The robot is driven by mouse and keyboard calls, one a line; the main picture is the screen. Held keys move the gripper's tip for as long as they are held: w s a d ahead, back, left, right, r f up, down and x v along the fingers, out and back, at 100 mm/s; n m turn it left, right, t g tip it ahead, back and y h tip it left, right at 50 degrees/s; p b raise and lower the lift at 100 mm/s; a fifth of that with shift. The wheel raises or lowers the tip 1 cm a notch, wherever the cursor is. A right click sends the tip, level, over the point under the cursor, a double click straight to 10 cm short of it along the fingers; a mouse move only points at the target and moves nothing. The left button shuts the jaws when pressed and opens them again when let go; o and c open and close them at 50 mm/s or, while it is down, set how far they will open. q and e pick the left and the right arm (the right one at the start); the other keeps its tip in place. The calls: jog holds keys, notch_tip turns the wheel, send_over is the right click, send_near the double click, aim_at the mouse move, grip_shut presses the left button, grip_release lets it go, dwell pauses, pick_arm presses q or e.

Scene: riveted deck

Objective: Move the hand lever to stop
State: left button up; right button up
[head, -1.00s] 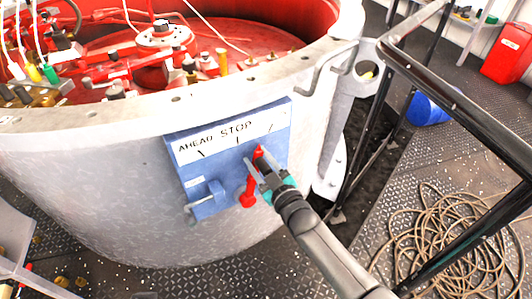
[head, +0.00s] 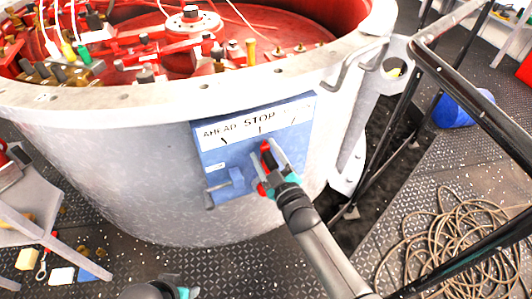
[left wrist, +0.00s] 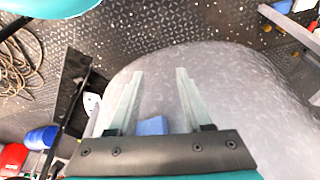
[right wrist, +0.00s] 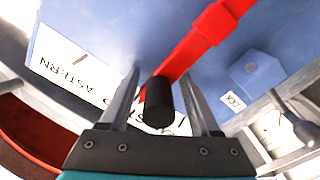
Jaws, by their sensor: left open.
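The blue lever panel (head: 213,160) is fixed to the grey drum wall, its label strip (head: 238,126) reading AHEAD and STOP. ASTERN shows upside down in the right wrist view. The red hand lever (right wrist: 212,28) has a black grip (right wrist: 159,102). In the head view the lever (head: 265,147) stands below STOP, seemingly leaning slightly to the ASTERN side; exact alignment is unclear. My right gripper (head: 275,160) is open, its fingers either side of the black grip with gaps showing. My left gripper (left wrist: 157,90) is open and empty, facing the drum wall.
The drum's rim (head: 150,100) surrounds red machinery. A black railing (head: 470,100) stands close on the right, with coiled rope (head: 440,240) and a blue drum (head: 462,108) nearby. A grey stand (head: 30,200) is at the left.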

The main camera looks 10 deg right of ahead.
jog(key=shift+s, duration=0.1)
pick_arm(q)
jog(key=s+a+f+g+p, duration=0.1)
jog(key=s+f+p, duration=0.3)
jog(key=f, duration=0.6)
jog(key=shift+s+a+p, duration=0.35)
jog(key=shift+a+p, duration=0.05)
jog(key=shift+p, duration=0.2)
pick_arm(e)
jog(key=v, duration=1.5)
jog(key=shift+d+f, duration=0.1)
